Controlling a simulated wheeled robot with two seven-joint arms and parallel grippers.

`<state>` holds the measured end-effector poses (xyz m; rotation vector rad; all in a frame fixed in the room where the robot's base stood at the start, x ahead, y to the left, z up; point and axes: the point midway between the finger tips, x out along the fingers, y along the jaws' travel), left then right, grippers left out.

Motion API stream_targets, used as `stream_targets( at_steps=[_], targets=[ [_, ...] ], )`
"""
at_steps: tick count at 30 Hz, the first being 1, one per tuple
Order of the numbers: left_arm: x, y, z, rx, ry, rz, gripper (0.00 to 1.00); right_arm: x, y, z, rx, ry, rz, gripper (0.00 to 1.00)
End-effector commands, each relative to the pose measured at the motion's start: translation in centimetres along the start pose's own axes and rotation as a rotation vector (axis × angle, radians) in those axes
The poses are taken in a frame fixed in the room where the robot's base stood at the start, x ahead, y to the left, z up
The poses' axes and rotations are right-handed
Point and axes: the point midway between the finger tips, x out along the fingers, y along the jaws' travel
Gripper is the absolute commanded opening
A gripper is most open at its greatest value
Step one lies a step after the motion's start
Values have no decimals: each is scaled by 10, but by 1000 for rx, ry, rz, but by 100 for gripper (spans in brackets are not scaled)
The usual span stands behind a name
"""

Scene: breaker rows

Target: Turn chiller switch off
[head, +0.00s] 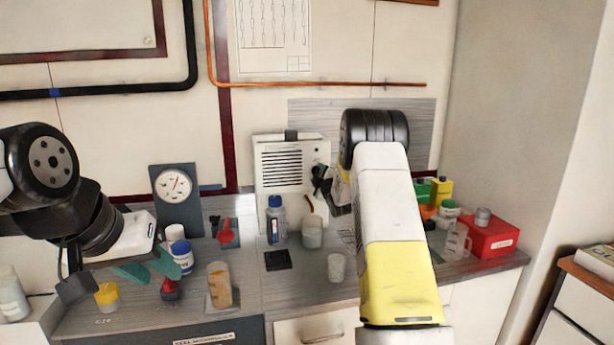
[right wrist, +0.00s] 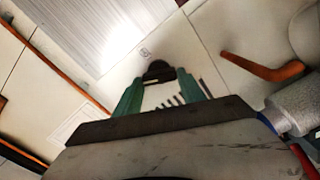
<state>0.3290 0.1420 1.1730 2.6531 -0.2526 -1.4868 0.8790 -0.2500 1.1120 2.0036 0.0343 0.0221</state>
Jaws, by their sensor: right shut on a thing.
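A white box with dark vent slots (head: 281,166), which may be the chiller, stands at the back of the counter. My right gripper (head: 322,183) is at its right front side, partly hidden by my own arm. In the right wrist view the green fingertips of my right gripper (right wrist: 160,88) are shut on a small black knob-like part (right wrist: 158,71) at a pale panel. I cannot read a label or tell its on or off position. My left gripper (head: 152,266) hangs over the left counter, its green fingers apart and empty.
A red-orange lever (right wrist: 262,70) lies right of my fingers in the wrist view. Bottles (head: 276,220), a jar (head: 312,232), a cup (head: 336,267) and a dial gauge (head: 175,187) stand on the counter. A red box (head: 490,237) is at the right end.

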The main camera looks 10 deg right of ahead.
Motion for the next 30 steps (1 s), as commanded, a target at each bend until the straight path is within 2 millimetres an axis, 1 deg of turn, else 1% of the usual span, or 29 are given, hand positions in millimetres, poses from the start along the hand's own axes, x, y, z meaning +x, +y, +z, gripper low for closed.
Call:
stream_targets(
  at_steps=[6, 15, 21, 30],
  targets=[
    [0, 0, 0, 0, 0, 0, 36, 0, -2, -1, -187, 1, -2, 7],
    [0, 0, 0, 0, 0, 0, 36, 0, -3, 0, -366, 1, -2, 7],
    [0, 0, 0, 0, 0, 0, 36, 0, -3, 0, -427, 0, -2, 7],
    [0, 0, 0, 0, 0, 0, 36, 0, -3, 1, -450, -1, -2, 7]
  ],
)
